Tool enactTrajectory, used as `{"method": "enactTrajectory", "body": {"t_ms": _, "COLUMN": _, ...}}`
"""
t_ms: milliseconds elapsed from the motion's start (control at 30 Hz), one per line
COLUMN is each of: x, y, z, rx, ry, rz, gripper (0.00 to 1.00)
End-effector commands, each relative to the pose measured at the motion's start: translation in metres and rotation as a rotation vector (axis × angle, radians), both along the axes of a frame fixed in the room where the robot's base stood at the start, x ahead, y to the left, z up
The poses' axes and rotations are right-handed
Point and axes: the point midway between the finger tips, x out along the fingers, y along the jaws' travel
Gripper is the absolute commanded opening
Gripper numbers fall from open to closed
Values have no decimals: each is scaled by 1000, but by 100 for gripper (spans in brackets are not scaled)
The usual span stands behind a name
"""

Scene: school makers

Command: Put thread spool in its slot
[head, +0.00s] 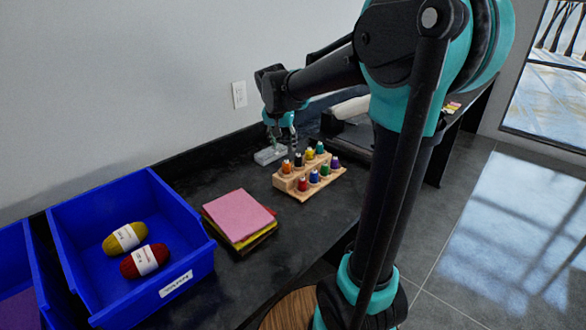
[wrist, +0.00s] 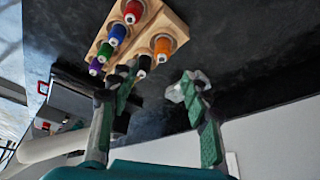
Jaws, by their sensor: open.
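A wooden spool rack (head: 295,192) stands on the black counter with two rows of coloured thread spools. Its near row has a red spool (head: 303,184), a blue (head: 314,176), a green (head: 325,169) and a purple one (head: 335,162). Its back row shows orange (head: 286,166), black (head: 298,160), yellow (head: 309,154) and dark green (head: 319,148). I cannot make out an empty slot or a loose spool. My gripper (head: 278,139) is open and empty, behind and left of the rack. In the wrist view, its fingers (wrist: 155,80) are spread beside the orange spool (wrist: 162,47); one finger hides part of the back row.
Stacked pink and yellow cloths (head: 240,215) lie left of the rack. A blue bin (head: 130,190) with yellow and red yarn stands further left. The wall is close behind the counter.

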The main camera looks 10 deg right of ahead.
Motion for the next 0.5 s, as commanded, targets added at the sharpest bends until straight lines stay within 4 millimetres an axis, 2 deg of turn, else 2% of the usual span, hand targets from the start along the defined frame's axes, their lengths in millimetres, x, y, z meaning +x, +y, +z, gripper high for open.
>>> {"method": "enactTrajectory", "body": {"t_ms": 167, "x": -72, "y": -30, "z": -50, "rx": 7, "ry": 21, "rz": 110, "gripper": 48}}
{"method": "enactTrajectory", "body": {"t_ms": 300, "x": -149, "y": -49, "z": -104, "rx": 12, "ry": 30, "rz": 240, "gripper": 48}}
{"method": "enactTrajectory", "body": {"t_ms": 400, "x": -196, "y": -56, "z": -136, "rx": 13, "ry": 28, "rz": 319, "gripper": 48}}
{"method": "enactTrajectory", "body": {"t_ms": 500, "x": -230, "y": -58, "z": -158, "rx": 12, "ry": 23, "rz": 377, "gripper": 48}}
